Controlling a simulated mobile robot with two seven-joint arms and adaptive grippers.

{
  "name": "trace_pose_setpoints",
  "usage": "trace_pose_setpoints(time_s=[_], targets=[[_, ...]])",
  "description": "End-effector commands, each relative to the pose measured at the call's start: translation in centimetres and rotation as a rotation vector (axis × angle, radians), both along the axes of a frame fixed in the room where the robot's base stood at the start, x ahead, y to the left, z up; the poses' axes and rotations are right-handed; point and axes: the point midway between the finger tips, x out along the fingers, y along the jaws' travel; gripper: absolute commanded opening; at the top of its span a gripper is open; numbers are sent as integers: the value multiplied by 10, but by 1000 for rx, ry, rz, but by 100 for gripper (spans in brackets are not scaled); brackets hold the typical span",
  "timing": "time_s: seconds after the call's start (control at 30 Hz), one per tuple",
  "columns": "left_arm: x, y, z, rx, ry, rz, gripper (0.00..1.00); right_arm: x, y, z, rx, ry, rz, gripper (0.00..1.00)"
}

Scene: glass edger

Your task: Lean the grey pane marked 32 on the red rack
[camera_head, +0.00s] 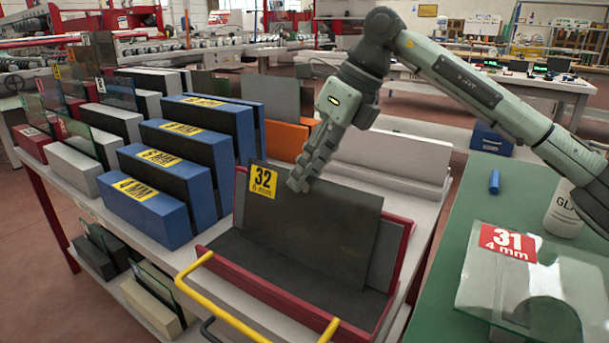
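The grey pane (320,230) marked 32, with a yellow 6 mm label, stands in the red rack (408,250), tilted back. Its lower edge is at the rack's dark base, and a grey surface shows behind its right side. My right gripper (298,184) is at the pane's top edge, just right of the label, coming from above. Its fingers look closed on that edge; the rear finger is hidden behind the pane. My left gripper is not in view.
Blue blocks with yellow labels (148,208) stand left of the rack. A yellow handle (225,310) crosses the rack's front.

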Motion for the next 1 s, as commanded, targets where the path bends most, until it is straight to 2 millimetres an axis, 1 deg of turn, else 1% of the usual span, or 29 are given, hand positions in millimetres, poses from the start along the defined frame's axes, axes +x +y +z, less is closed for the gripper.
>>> trace_pose_setpoints(time_s=[0.03,0.3,0.4,0.5,0.7,1.0], targets=[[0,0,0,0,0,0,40,0,-4,10,2,-4,-1,29],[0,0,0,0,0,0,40,-3,-28,63,4,-5,0,29],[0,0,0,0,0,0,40,-4,-36,78,4,-5,0,29],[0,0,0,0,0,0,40,-4,-42,90,5,-4,0,29],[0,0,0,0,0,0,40,-5,-46,100,4,-4,1,29],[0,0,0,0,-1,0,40,-5,-46,100,4,-4,1,29]])
